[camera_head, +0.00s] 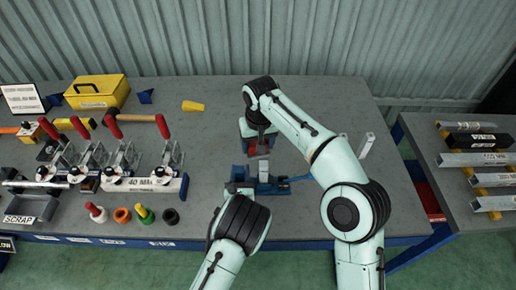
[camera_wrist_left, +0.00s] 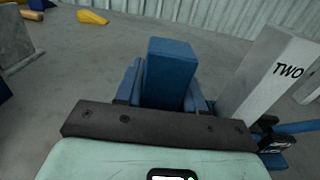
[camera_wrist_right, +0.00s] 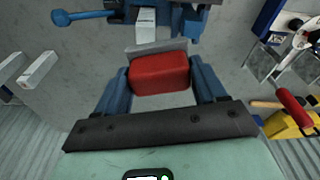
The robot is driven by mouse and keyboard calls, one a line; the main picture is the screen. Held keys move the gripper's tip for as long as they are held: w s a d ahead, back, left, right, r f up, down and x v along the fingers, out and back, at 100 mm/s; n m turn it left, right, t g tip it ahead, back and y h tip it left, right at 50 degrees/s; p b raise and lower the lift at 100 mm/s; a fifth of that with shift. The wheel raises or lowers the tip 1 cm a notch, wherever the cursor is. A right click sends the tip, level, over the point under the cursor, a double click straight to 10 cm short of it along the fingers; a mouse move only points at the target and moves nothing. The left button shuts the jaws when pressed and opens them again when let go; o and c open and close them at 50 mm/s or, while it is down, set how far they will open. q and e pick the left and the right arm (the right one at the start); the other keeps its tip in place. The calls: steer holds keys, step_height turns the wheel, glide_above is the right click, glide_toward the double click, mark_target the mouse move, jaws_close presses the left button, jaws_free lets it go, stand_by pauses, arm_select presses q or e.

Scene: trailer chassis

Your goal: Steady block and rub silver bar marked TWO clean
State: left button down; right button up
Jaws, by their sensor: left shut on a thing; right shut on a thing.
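The silver bar marked TWO (camera_wrist_left: 275,75) stands up at the right in the left wrist view, beside a blue vise-like block (camera_wrist_left: 172,70). My left gripper (camera_wrist_left: 163,95) is shut on that blue block. In the head view the bar's pale end (camera_head: 263,168) shows at the blue fixture (camera_head: 268,187), and my left gripper (camera_head: 241,177) is at its left. My right gripper (camera_head: 259,140) is shut on a red block with a grey face (camera_wrist_right: 160,72). In the right wrist view this face is just short of the bar (camera_wrist_right: 146,25); I cannot tell whether they touch.
Red-handled clamps (camera_head: 95,155) and a yellow toolbox (camera_head: 98,92) stand on the left of the table. Another pale bar (camera_head: 366,145) stands right of my right arm. A side table (camera_head: 455,190) holds several bars. The table's back middle is mostly clear.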

mark_target(240, 181)
steer(key=shift+r, duration=1.35)
arm_select(q)
steer(key=shift+c, duration=2.2)
jaws_free()
steer(key=shift+s, duration=0.1)
steer(key=shift+s+b, duration=0.55)
steer(key=shift+s, duration=1.85)
arm_select(e)
steer(key=shift+s+f, duration=0.25)
steer(key=shift+f, duration=0.7)
arm_select(q)
steer(key=shift+s, duration=1.45)
arm_select(e)
steer(key=shift+s+f, duration=0.1)
steer(key=shift+f, duration=0.3)
arm_select(q)
steer(key=shift+s, duration=0.1)
